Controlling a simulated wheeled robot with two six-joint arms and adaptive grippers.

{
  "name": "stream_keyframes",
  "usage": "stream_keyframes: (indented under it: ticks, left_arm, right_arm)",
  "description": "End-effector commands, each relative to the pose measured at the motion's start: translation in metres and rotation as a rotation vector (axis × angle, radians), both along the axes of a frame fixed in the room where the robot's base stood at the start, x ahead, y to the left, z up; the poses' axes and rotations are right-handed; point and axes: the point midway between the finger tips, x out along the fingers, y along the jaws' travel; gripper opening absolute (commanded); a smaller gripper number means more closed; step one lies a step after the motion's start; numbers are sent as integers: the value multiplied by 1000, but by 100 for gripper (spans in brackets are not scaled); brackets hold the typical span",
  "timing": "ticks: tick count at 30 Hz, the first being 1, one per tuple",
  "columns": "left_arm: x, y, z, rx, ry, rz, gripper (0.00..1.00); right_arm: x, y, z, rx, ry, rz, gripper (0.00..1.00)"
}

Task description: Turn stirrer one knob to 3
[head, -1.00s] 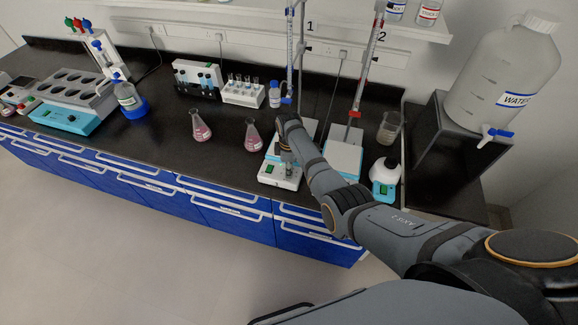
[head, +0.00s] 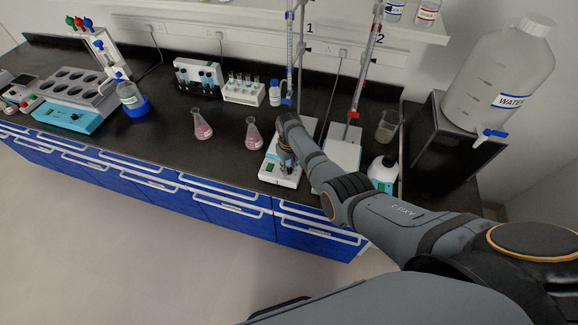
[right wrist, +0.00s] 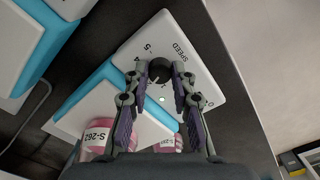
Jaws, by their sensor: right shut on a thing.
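Stirrer one (head: 268,171) is the white and blue plate under the label 1 on the black bench. Its white front panel (right wrist: 137,46) shows in the right wrist view, with SPEED and numbers printed around a small black knob (right wrist: 160,67). My right gripper (right wrist: 164,88) has its fingers on both sides of the knob and is shut on it. The knob's exact setting is hard to read. In the head view the right gripper (head: 286,162) is over the stirrer's front and hides the knob. My left gripper is not in view.
Two flasks of pink liquid (head: 202,126) (head: 253,136) stand left of stirrer one. Burettes stand behind both stirrers. Floor in front is clear.

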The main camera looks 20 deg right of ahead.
Motion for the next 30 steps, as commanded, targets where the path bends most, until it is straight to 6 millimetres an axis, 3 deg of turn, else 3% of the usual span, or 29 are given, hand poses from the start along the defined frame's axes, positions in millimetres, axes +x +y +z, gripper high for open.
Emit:
stream_keyframes:
  ticks: [15,30]
  left_arm:
    - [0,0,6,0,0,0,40]
    - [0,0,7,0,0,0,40]
  right_arm:
    - [0,0,0,0,0,-433,0]
    - [0,0,0,0,-1,-606,0]
